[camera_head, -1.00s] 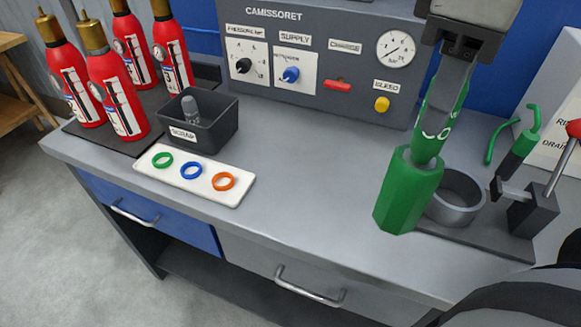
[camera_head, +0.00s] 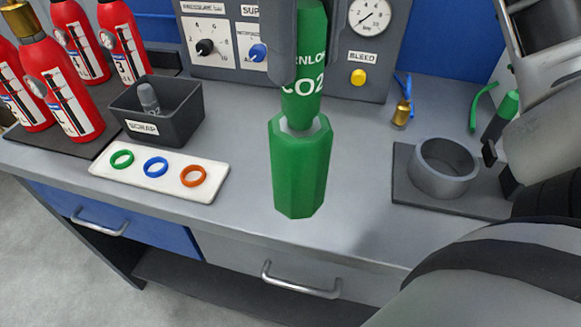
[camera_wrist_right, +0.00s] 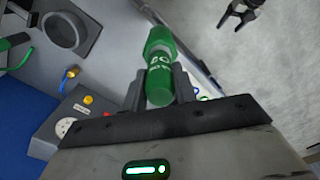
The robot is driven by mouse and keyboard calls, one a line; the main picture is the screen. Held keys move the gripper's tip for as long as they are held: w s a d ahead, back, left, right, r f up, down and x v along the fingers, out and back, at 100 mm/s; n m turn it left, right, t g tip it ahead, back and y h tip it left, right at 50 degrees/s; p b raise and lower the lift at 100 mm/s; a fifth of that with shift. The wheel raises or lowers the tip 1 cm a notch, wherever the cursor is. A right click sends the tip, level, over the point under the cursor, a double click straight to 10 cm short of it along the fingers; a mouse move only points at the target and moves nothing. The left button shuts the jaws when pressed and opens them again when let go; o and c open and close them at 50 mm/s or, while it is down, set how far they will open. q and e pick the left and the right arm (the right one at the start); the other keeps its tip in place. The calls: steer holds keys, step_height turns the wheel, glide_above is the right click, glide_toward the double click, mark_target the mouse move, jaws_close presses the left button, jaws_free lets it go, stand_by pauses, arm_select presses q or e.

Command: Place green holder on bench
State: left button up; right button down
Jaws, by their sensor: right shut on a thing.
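The green holder (camera_head: 298,170) is a faceted green cup. A green cylinder (camera_head: 303,85) marked CO2 stands in its top, neck down. Both are upright over the bench (camera_head: 345,225), between the ring tray and the grey round cup. I cannot tell whether the holder's base touches the bench. My right gripper (camera_head: 318,35) is shut on the CO2-marked upper part; the right wrist view shows this part (camera_wrist_right: 160,82) between the fingers and the wider holder (camera_wrist_right: 158,40) beyond. My left gripper (camera_wrist_right: 241,14) shows only in the right wrist view, fingers apart, over the floor.
A white tray (camera_head: 220,165) with green, blue and orange rings lies left, by a black scrap bin (camera_head: 180,122). Red extinguishers (camera_head: 122,40) stand far left. Bare bench lies around the holder.

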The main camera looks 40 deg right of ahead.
steer(key=shift+w+d+f, duration=0.1)
steer(key=shift+w, duration=0.2)
arm_select(q)
steer(key=f+b, duration=0.1)
steer(key=b, duration=0.1)
steer(key=shift+d+b, duration=0.25)
steer(key=shift+b, duration=0.1)
arm_select(e)
steer(key=w+d+f, duration=0.7)
steer(key=w+f, duration=0.4)
steer(key=f, duration=0.1)
steer(key=shift+f, duration=0.25)
steer(key=shift+w, duration=0.1)
steer(key=shift+f, duration=0.1)
steer(key=shift+f, duration=0.15)
steer(key=c, duration=1.2)
jaws_free()
steer(key=shift+c, duration=0.2)
steer(key=shift+o, duration=0.6)
